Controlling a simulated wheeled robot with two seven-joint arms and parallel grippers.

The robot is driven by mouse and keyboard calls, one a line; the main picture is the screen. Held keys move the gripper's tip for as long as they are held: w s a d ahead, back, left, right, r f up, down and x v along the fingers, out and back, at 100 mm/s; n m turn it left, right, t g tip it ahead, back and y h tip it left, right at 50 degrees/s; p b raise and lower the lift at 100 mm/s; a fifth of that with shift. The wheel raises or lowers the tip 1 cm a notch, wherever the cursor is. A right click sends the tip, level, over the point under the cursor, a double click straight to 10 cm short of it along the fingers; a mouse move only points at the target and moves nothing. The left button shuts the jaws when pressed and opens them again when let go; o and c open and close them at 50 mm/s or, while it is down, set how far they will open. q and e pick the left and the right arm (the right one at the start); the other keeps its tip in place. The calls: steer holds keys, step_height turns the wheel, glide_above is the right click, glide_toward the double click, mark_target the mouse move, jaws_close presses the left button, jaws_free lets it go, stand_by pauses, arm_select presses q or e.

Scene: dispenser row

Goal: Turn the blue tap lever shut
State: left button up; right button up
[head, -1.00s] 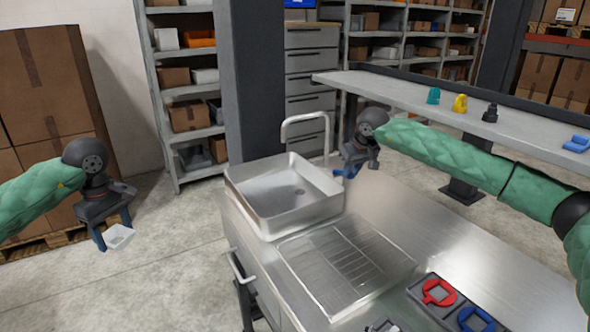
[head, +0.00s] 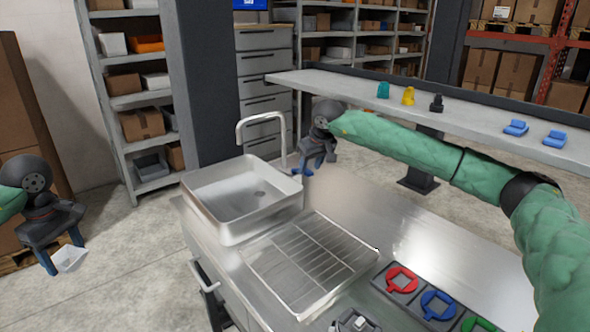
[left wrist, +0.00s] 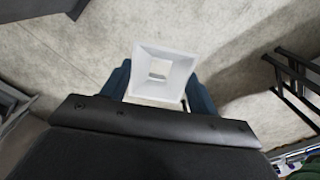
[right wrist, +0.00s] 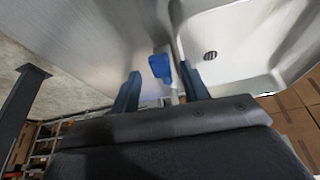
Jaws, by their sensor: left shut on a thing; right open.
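The blue tap lever (right wrist: 160,67) shows in the right wrist view between the fingertips of my right gripper (right wrist: 159,76). Those fingers are apart, and I cannot tell whether either touches the lever. In the head view my right gripper (head: 316,164) is just right of the curved tap (head: 262,118), at the back right corner of the sink (head: 236,235); the lever cannot be told apart from the blue fingers there. My left gripper (head: 64,250) is shut on a small white funnel-like cup (head: 72,261), also seen in the left wrist view (left wrist: 178,57), above the floor.
A wire drainer (head: 310,260) lies on the steel counter right of the sink. Red (head: 401,281), blue (head: 438,306) and green rings lie at the front. A raised shelf (head: 350,90) behind my right arm carries several small coloured parts. The counter right of the tap is clear.

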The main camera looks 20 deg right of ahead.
steer(key=s+d+b, duration=0.2)
steer(key=s+d, duration=0.1)
steer(key=s, duration=0.8)
steer(key=shift+s+b, duration=0.3)
